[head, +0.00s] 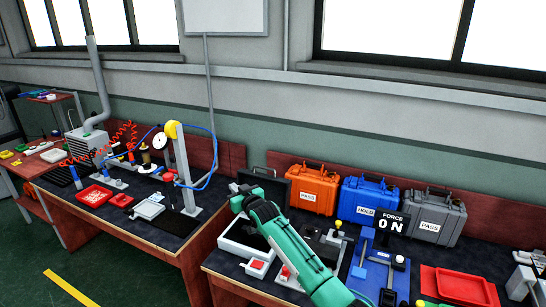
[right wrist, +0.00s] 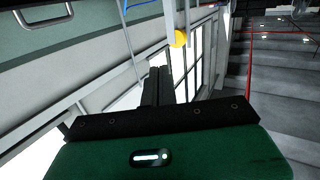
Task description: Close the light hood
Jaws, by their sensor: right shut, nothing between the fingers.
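The light hood (head: 279,186) looks like the dark upright lid with a handle on top, raised behind a white-framed light box (head: 236,247) on the near bench. My green right arm crosses in front of the hood and covers part of it and of the box. My right gripper (head: 238,188) is at the hood's left edge; I cannot tell whether it touches. Its dark fingers (right wrist: 156,84) are together and empty in the right wrist view. A metal handle (right wrist: 44,14) shows at the top left there; I cannot tell what it belongs to. My left gripper is out of view.
Orange (head: 313,188), blue (head: 367,199) and grey (head: 436,216) cases stand along the back of the bench. A red-buttoned box (head: 257,267) is in front of the light box. A gauge stand (head: 185,170) rises on the left bench, across a gap.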

